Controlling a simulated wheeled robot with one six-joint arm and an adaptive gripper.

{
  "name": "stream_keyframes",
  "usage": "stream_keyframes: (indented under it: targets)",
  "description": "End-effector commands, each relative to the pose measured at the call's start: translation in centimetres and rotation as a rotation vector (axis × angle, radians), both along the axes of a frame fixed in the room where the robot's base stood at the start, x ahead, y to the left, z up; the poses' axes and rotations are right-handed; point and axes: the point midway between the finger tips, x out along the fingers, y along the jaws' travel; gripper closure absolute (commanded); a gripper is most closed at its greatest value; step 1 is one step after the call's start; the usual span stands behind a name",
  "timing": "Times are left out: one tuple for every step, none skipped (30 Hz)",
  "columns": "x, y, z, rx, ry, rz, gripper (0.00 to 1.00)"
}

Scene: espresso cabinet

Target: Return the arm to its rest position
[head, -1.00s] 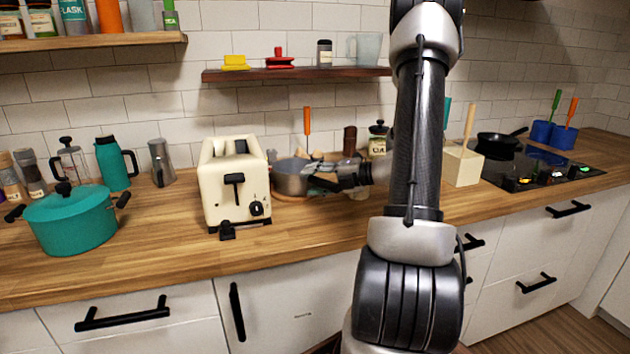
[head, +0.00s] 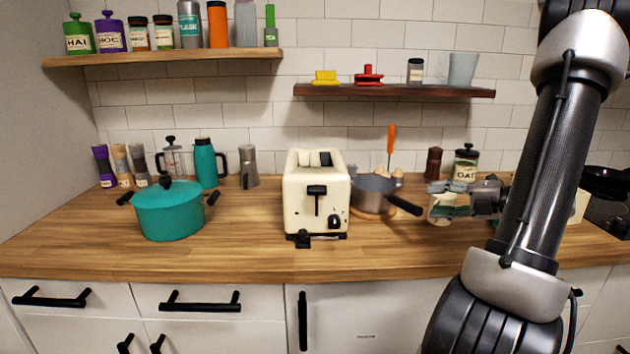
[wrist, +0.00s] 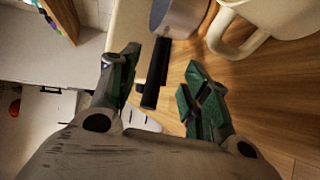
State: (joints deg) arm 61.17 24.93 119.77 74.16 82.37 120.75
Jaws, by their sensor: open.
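My gripper (head: 446,188) is open and empty, reaching left above the counter from my arm at the right. In the head view it overlaps a cream mug (head: 441,212), and I cannot tell whether they touch. In the wrist view my gripper (wrist: 163,88) has its two green-padded fingers spread. The black handle of the grey saucepan (wrist: 178,15) shows between them, apparently beyond the fingertips. The mug (wrist: 270,25) is beside the right finger, with its handle facing the gripper. My arm stands tall and bent at the right of the head view.
The saucepan (head: 372,194) stands left of my gripper, handle pointing right. A cream toaster (head: 301,210) and teal pot (head: 169,212) stand farther left. A jar (head: 466,163) and pepper mill (head: 433,163) stand behind. A dark shelf (head: 400,91) hangs above. The front counter is mostly clear.

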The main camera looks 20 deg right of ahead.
Motion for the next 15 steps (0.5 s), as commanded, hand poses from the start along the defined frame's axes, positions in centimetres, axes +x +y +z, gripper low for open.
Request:
stream_keyframes:
  targets:
    - [0.0, 0.0, 0.0, -0.002, -0.001, 0.001, 0.53]
    - [0.0, 0.0, 0.0, -0.007, -0.005, 0.002, 0.53]
    - [0.0, 0.0, 0.0, -0.021, -0.016, 0.007, 0.53]
    - [0.0, 0.0, 0.0, -0.039, -0.029, 0.013, 0.53]
    - [0.1, 0.0, -0.1, -0.064, -0.045, 0.020, 0.53]
    - [0.1, -0.1, -0.2, -0.110, -0.073, 0.032, 0.53]
    - [-0.1, -0.1, -0.4, -0.156, -0.095, 0.049, 0.53]
    - [-0.3, -0.2, -0.8, -0.210, -0.118, 0.073, 0.53]
    - [-0.9, 0.0, -1.5, -0.290, -0.148, 0.117, 0.53]
    - [-1.5, 0.2, -2.1, -0.353, -0.169, 0.159, 0.53]
    - [-2.3, 0.4, -2.8, -0.420, -0.192, 0.208, 0.53]
    - [-3.5, 0.9, -3.9, -0.510, -0.226, 0.286, 0.53]
    - [-4.6, 1.3, -4.5, -0.584, -0.257, 0.351, 0.53]
    - [-5.8, 1.6, -4.9, -0.669, -0.293, 0.429, 0.53]
    - [-7.5, 2.3, -5.3, -0.785, -0.352, 0.554, 0.53]
